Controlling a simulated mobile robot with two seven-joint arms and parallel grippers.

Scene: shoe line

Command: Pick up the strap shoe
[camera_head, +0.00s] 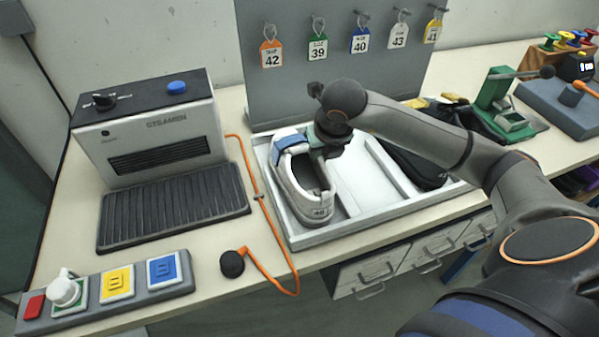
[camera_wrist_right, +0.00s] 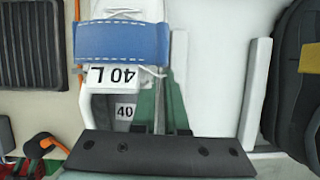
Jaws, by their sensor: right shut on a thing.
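The strap shoe (camera_head: 290,187) is white with a blue strap and lies in the left part of a pale grey tray, its labelled heel toward me. In the right wrist view the blue strap (camera_wrist_right: 120,42) shows with a "40 L" tag under it, and a "40" label shows lower down. My right gripper (camera_head: 322,150) comes down at the shoe's right side, beside the strap, and is shut on the shoe. The fingertips are largely hidden in the head view. I cannot tell whether the shoe is clear of the tray floor. My left gripper is not in view.
The tray (camera_head: 345,236) has raised walls and a divider; a dark shoe (camera_head: 415,165) lies in its right part. A steamer (camera_head: 150,130) stands left, with an orange cord (camera_head: 262,200) by the tray. Size tags hang on the grey panel (camera_head: 330,85) behind.

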